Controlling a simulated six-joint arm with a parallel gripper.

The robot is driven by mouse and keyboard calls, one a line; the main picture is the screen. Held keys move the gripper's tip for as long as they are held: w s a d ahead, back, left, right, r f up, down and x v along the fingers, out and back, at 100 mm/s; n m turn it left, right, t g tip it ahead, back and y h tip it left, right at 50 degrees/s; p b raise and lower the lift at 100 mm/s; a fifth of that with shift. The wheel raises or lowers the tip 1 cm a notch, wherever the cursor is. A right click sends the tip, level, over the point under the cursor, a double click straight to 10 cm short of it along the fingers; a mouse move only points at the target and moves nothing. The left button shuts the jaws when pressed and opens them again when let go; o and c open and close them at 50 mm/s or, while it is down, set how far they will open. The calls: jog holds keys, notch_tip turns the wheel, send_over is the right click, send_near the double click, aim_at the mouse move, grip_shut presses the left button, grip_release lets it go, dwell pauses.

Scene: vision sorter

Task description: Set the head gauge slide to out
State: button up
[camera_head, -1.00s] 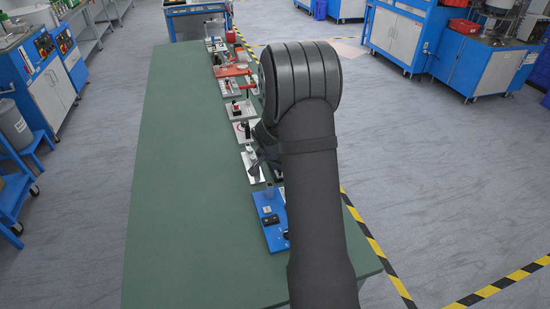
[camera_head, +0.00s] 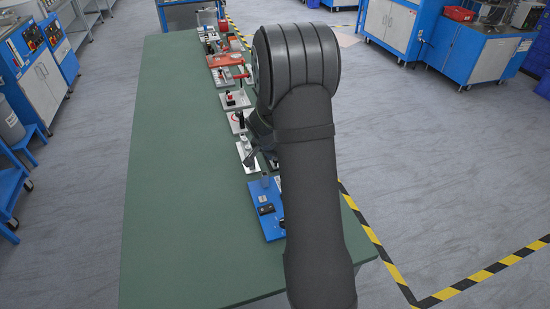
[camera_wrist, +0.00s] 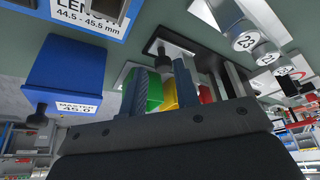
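My gripper points down over the right edge of the green bench; in the head view my arm hides most of it. In the wrist view my gripper (camera_wrist: 160,90) has its dark fingers apart, with green and yellow pieces (camera_wrist: 168,92) showing between and behind them. I cannot see anything held. A pale plate fixture (camera_head: 243,152) lies by the gripper in the head view. In the wrist view a dark-framed fixture with a black knob (camera_wrist: 163,47) is just beyond the fingers. I cannot make out which part is the head gauge slide, or its position.
A blue fixture (camera_head: 266,222) lies nearer on the green bench (camera_head: 185,200). The wrist view shows a blue block marked "MASTER 45.0" (camera_wrist: 65,75), a length label (camera_wrist: 85,18) and metal cylinders marked 23 (camera_wrist: 243,38). More fixtures line the bench's right side; its left is clear.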

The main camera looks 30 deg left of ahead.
jog(key=v, duration=1.6)
jog(key=shift+s+r, duration=0.15)
jog(key=shift+r, duration=0.05)
jog(key=x, duration=1.7)
jog(key=shift+w+f, duration=0.2)
jog(key=shift+o, duration=0.2)
